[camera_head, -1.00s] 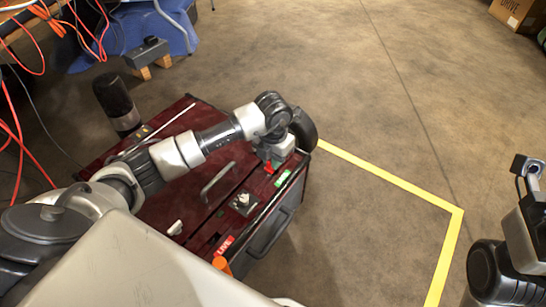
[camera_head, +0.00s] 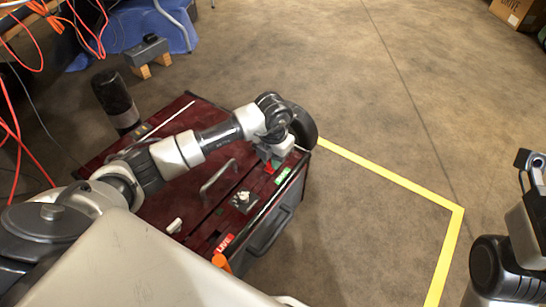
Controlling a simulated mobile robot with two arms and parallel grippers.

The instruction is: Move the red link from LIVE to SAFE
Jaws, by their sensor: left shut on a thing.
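My left gripper (camera_head: 271,161) points down over the far right end of the dark red chest top, beside the green label (camera_head: 282,175), which I take for SAFE. It is shut on the red link (camera_head: 268,169), of which only a small red bit shows below the jaws. I cannot tell whether the link touches the chest. The red LIVE label (camera_head: 224,243) is at the near end of the same edge. Part of my right arm, perhaps its gripper (camera_head: 528,160), shows at the right edge; its jaws are unclear.
The dark red chest (camera_head: 185,205) has a grey handle (camera_head: 217,180), a small metal switch plate (camera_head: 243,201) and a white piece (camera_head: 174,226) on top. An orange part (camera_head: 221,262) sits near LIVE. Yellow floor tape (camera_head: 390,177) runs right of the chest; the floor there is clear.

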